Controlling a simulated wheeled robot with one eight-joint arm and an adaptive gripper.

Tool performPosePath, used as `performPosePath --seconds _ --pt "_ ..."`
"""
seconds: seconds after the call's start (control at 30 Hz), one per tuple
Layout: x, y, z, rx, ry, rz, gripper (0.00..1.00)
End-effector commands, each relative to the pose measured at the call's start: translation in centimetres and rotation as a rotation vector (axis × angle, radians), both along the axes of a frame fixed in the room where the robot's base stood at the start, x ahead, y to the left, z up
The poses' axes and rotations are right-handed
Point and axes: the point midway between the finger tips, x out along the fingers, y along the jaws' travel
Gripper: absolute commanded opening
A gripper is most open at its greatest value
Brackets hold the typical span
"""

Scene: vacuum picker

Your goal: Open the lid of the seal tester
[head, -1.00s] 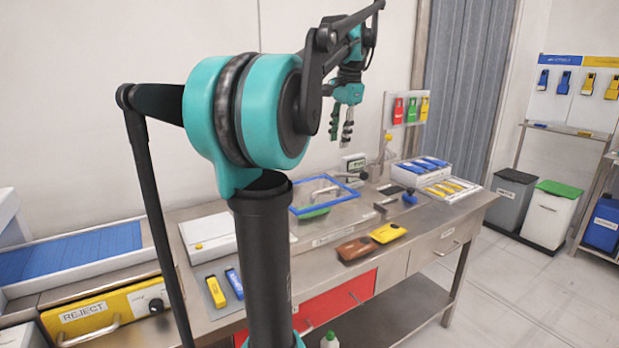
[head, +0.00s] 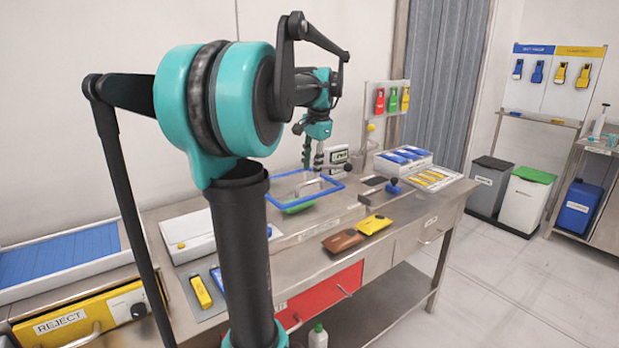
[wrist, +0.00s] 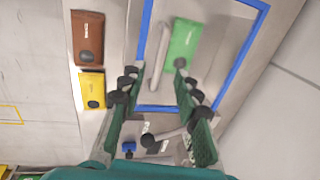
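The seal tester's clear lid has a blue frame (head: 326,196) and lies flat on the steel bench. In the wrist view the blue frame (wrist: 243,62) fills the upper right. A pale bar handle (wrist: 160,58) crosses the lid and also shows in the head view (head: 307,189). A green pouch (wrist: 184,44) shows through the lid. My gripper (wrist: 158,82) is open and empty, pointing down at the lid. In the wrist view the handle lies just past and between its fingertips. In the head view my gripper (head: 313,168) is above the lid; I cannot tell the exact gap.
A brown pouch (head: 343,241) and a yellow pouch (head: 374,225) lie on the bench in front of the tester. A black-knobbed lever (wrist: 149,140) and a blue knob (head: 394,187) are nearby. A small display (head: 338,155) stands behind. Trays of pouches (head: 404,160) sit at right.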

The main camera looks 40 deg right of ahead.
Motion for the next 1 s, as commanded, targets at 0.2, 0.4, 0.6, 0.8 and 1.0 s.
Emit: performPosePath --seconds 0.2,0.4,0.6,0.8,1.0 --pt "0.7 -0.1 -3.1 0.0 0.0 0.001 0.33" --pt "0.9 -0.1 -4.3 0.0 0.0 0.001 0.33" --pt "0.9 -0.1 -4.3 0.0 0.0 0.001 0.33" --pt "0.9 -0.1 -4.3 0.0 0.0 0.001 0.16" --pt "0.9 -0.1 -4.3 0.0 0.0 0.001 0.0"
